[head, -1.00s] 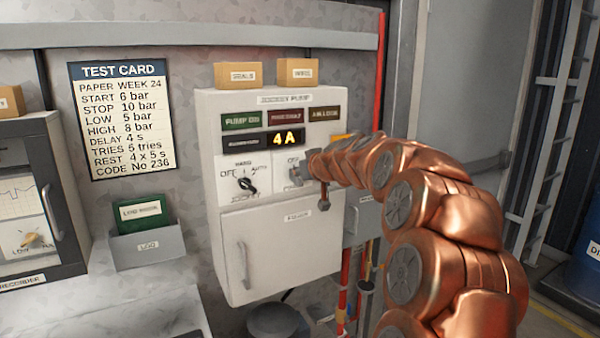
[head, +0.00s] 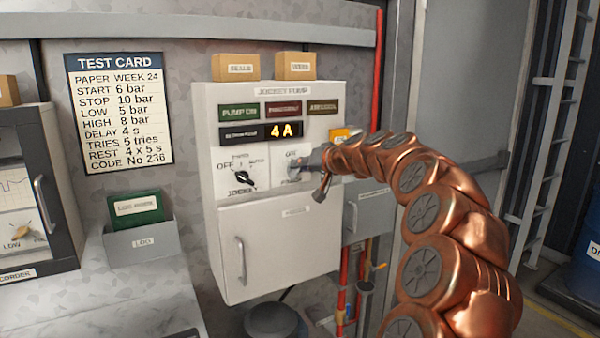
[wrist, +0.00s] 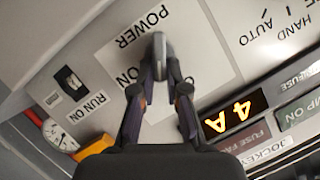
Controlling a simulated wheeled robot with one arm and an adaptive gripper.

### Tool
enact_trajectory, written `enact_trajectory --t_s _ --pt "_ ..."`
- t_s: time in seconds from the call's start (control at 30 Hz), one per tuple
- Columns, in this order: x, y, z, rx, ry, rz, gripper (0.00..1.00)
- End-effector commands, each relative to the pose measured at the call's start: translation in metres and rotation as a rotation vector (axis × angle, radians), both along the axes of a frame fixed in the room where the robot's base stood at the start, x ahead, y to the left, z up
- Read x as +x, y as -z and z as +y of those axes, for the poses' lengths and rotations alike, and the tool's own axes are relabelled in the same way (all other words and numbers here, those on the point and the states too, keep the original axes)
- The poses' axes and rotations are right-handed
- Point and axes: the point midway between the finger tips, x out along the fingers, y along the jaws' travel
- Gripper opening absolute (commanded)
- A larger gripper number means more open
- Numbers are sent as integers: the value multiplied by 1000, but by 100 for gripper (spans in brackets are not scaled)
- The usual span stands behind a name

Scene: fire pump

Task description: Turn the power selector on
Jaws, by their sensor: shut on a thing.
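The power selector is a grey knob on a white plate on the front of the jockey pump cabinet (head: 270,250). In the head view the knob (head: 293,165) is partly hidden by my gripper (head: 308,164). In the wrist view the knob (wrist: 158,47) stands between my two fingertips (wrist: 160,76), which are closed on it from both sides. The label POWER and an ON mark show beside it, upside down. Its other mark is mostly hidden by a finger. Where exactly the knob points is hard to tell.
The jockey selector (head: 243,178) sits just left of the power plate. A lit 4A display (head: 285,130) and dark lamp labels are above. Two small boxes (head: 236,67) stand on top.

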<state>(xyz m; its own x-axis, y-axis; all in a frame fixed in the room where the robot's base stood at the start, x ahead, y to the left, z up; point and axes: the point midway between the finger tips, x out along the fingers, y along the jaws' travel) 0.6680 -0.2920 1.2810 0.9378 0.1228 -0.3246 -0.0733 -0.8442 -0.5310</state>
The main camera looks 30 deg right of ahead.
Motion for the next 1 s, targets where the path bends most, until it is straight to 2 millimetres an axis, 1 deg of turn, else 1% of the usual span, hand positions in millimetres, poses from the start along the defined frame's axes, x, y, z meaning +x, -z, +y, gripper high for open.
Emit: enact_trajectory --t_s 0.6,0.8,1.0 --pt "0 12 -8 584 0 -52 0" --pt "-1 14 -10 751 0 -66 0" --pt "-1 16 -11 881 1 -78 0"
